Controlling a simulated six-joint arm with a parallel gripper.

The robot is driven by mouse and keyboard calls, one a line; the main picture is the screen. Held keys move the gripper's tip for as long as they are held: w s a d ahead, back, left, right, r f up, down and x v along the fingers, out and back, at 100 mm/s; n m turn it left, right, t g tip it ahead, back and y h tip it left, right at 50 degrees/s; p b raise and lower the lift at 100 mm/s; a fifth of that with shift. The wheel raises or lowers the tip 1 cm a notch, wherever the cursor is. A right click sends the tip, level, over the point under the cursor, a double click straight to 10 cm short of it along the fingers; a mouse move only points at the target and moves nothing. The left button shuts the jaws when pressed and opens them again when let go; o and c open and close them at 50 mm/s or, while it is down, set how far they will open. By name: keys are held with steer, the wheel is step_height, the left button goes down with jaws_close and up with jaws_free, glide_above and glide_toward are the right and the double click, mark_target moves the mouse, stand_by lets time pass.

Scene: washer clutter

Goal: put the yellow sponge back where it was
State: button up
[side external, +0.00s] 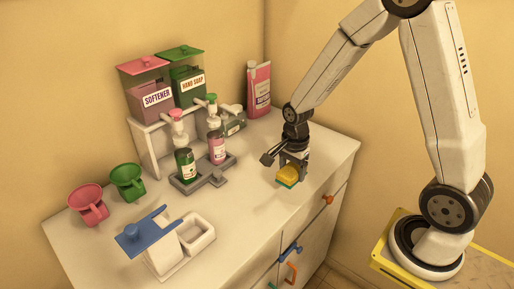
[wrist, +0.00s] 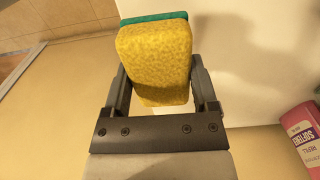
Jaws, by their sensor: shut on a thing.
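The yellow sponge (side external: 289,173) has a green layer on one face. My gripper (side external: 289,160) is shut on it and holds it above the right part of the white counter top. In the wrist view the sponge (wrist: 155,60) sits between the two dark fingers of my gripper (wrist: 157,85), with its green layer at the top edge of the picture. The spot where the sponge was before cannot be told from these frames.
A grey tray (side external: 216,181) holds a green bottle (side external: 185,164) and a pink bottle (side external: 217,148). Softener and hand soap boxes stand on a white shelf (side external: 147,150). A pink refill bottle (side external: 259,88) stands behind. A blue-lidded dispenser (side external: 146,235) and cups are at left. The counter's front right is clear.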

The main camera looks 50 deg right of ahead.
mark_target(290, 195)
steer(key=shift+f, duration=1.5)
steer(key=shift+f, duration=0.15)
steer(key=shift+f, duration=1.65)
steer(key=o, duration=1.1)
steer(key=shift+f, duration=0.1)
steer(key=shift+r, duration=6.15)
